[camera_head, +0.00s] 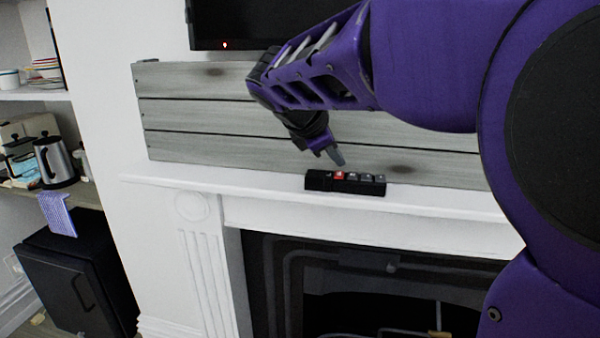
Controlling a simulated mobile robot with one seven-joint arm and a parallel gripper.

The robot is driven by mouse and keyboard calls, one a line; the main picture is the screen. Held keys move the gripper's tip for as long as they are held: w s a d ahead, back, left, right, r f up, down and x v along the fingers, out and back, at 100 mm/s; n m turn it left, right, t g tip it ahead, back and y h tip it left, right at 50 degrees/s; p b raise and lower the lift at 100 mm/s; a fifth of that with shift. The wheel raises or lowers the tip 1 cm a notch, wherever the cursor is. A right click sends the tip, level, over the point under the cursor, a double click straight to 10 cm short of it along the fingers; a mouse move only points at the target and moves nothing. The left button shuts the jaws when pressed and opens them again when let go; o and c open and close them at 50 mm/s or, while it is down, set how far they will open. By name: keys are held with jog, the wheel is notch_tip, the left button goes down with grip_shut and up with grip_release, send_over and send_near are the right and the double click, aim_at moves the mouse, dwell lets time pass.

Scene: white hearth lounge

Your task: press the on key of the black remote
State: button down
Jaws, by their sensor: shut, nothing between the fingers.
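The black remote (318,181) lies on the white mantel ledge, in front of the grey wooden planks. It has a row of keys along its top; one key is red (339,175), and the ones to its right are grey. I cannot read any marks on the keys. My gripper (338,158) is shut and empty, pointing down just above the remote, near the red key. A small gap seems to show between the fingertips and the keys, but I cannot tell the exact distance.
The mantel ledge (440,201) is clear on both sides of the remote. The grey planks (190,125) stand close behind it, with a black screen (235,22) above, showing a small red light. A fireplace opening (400,290) is below. Shelves with a kettle (55,163) are at left.

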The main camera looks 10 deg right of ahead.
aim_at(334, 175)
jog(key=shift+f, duration=0.15)
jog(key=shift+f, duration=0.25)
jog(key=shift+f+b, duration=0.35)
jog(key=shift+f, duration=0.05)
dwell(0.7)
dwell(0.3)
jog(key=shift+r+p, duration=0.8)
notch_tip(334, 175, up, 5)
jog(key=p, duration=0.5)
jog(key=shift+r, duration=0.1)
dwell(0.4)
